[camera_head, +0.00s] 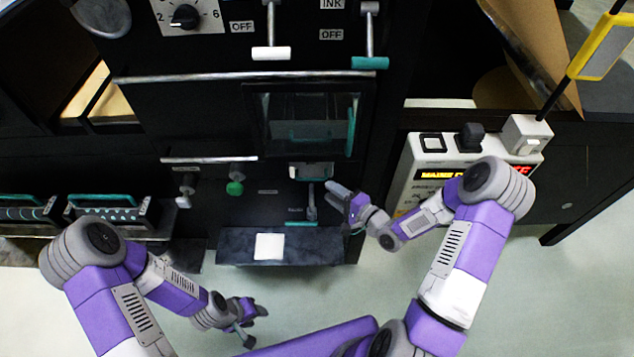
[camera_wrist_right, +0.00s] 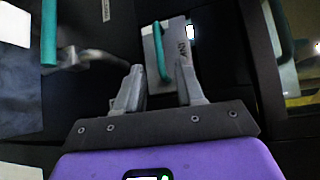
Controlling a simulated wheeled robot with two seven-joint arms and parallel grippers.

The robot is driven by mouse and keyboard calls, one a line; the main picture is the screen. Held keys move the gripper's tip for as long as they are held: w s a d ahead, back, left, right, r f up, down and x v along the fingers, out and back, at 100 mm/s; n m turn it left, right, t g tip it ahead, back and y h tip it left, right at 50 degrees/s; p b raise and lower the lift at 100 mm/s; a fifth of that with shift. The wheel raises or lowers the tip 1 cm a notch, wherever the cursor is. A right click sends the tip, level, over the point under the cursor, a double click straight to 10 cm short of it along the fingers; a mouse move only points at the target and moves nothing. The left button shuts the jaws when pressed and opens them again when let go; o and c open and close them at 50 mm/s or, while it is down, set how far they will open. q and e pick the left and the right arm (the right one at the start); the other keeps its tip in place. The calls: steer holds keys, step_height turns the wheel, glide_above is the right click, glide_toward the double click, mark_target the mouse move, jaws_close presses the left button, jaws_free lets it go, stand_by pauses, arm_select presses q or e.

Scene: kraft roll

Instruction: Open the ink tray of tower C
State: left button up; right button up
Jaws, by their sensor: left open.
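The ink tray (camera_wrist_right: 180,40) shows in the right wrist view as a pale front panel marked INK, with a teal bar handle (camera_wrist_right: 160,50). In the head view the likely same panel (camera_head: 311,171) is small on the lower front of the black tower (camera_head: 210,115). My right gripper (camera_head: 345,200) is in front of the tower, just right of and below it. In the wrist view its fingers (camera_wrist_right: 161,66) are apart, with the handle's lower end showing between them; contact cannot be told. My left gripper (camera_head: 250,322) is open, low and away from the tower.
Levers with white (camera_head: 271,53) and teal (camera_head: 370,62) grips hang above. A teal-ended lever (camera_head: 311,205) hangs below the panel. A dark ledge with a white square (camera_head: 269,246) juts out below. A control box (camera_head: 430,165) stands at right, beside my right arm.

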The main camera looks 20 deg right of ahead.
mark_target(313, 180)
steer(key=b+x, duration=0.1)
steer(key=x, duration=0.5)
steer(key=shift+w+a+f, duration=0.1)
steer(key=shift+w+a, duration=0.15)
steer(key=shift+a, duration=0.05)
jaws_close()
